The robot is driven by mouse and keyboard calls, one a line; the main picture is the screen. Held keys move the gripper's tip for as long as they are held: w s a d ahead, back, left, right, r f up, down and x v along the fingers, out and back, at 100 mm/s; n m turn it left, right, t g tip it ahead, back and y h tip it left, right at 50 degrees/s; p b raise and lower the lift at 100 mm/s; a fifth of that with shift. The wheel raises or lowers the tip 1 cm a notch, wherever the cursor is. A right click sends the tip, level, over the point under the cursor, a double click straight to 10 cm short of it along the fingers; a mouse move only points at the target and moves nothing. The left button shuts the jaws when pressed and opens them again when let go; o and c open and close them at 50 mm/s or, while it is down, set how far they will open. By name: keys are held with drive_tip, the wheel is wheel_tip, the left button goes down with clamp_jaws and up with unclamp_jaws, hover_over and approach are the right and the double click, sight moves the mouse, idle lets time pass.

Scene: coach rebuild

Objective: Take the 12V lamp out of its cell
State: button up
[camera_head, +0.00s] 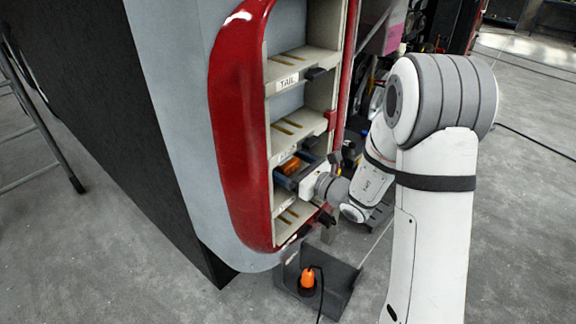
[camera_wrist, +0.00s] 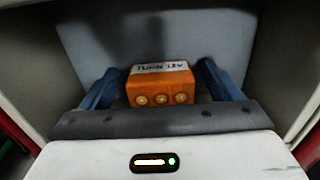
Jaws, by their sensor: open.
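The 12V lamp is an orange block (camera_wrist: 160,86) with a white label reading "TURN 12V" and a row of round contacts facing the wrist camera. It sits in a pale cell (camera_wrist: 225,40), and also shows as a small orange shape in the head view (camera_head: 291,166). My gripper (camera_wrist: 160,78) reaches into this cell with its blue fingers on either side of the lamp. The jaws are open, with a narrow gap visible between lamp and each finger. In the head view my gripper (camera_head: 294,170) partly hides the lamp. The lamp's underside is hidden.
The cell is one of several stacked in a red-framed rack (camera_head: 232,130); an upper shelf edge carries a "TAIL" label (camera_head: 287,83). Other visible cells look empty. Below stands a dark grey tray (camera_head: 340,284) with an orange corded object (camera_head: 308,279).

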drive_tip(key=shift+w+a, duration=0.1)
drive_tip(key=shift+a, duration=0.05)
drive_tip(key=shift+c, duration=0.5)
drive_tip(key=c, duration=1)
drive_tip(key=shift+r, duration=0.2)
